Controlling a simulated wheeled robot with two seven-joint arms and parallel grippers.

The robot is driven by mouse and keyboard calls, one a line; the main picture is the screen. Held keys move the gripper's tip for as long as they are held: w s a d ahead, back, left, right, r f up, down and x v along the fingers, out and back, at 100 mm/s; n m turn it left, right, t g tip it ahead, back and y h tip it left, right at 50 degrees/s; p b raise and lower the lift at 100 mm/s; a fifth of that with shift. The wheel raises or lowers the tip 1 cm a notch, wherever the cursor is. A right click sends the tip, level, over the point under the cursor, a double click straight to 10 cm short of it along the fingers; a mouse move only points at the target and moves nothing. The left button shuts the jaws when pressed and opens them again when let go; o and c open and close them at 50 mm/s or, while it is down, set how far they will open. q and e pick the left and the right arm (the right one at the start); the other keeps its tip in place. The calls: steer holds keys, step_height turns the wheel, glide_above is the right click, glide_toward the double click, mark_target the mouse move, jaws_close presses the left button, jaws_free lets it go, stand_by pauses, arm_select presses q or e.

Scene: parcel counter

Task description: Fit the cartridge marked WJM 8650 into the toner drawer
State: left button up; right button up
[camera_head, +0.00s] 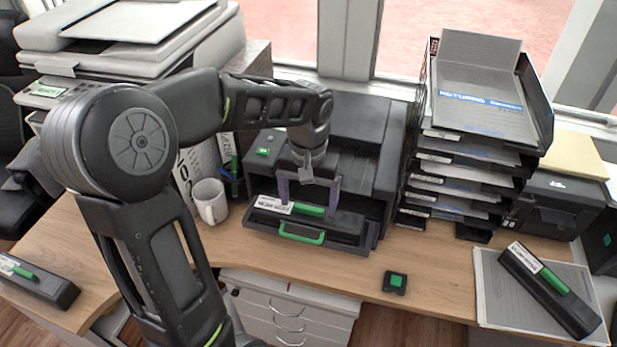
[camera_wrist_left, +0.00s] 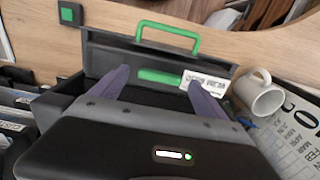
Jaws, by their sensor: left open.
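The toner drawer (camera_head: 338,243) is pulled out at the front of the black printer, with a green handle (camera_head: 302,234). A dark cartridge with a green grip (camera_head: 308,210) and white label lies lengthwise in the drawer. In the left wrist view the label (camera_wrist_left: 205,82) is upside down and too small to read surely. Whether the cartridge is fully seated I cannot tell. My left gripper (camera_head: 308,208) is open, its fingers pointing down over the cartridge near the green grip; the fingers (camera_wrist_left: 157,79) also show apart in the left wrist view. My right gripper is not in view.
Another cartridge (camera_head: 548,290) lies on papers at the right, and another (camera_head: 38,283) at the far left. A white mug (camera_head: 210,201) stands left of the drawer. A small black block with a green square (camera_head: 395,282) lies in front. Stacked trays (camera_head: 465,150) stand right of the printer.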

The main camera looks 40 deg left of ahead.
mark_target(309, 208)
arm_select(q)
step_height(309, 208, up, 12)
stand_by(0.4)
stand_by(0.7)
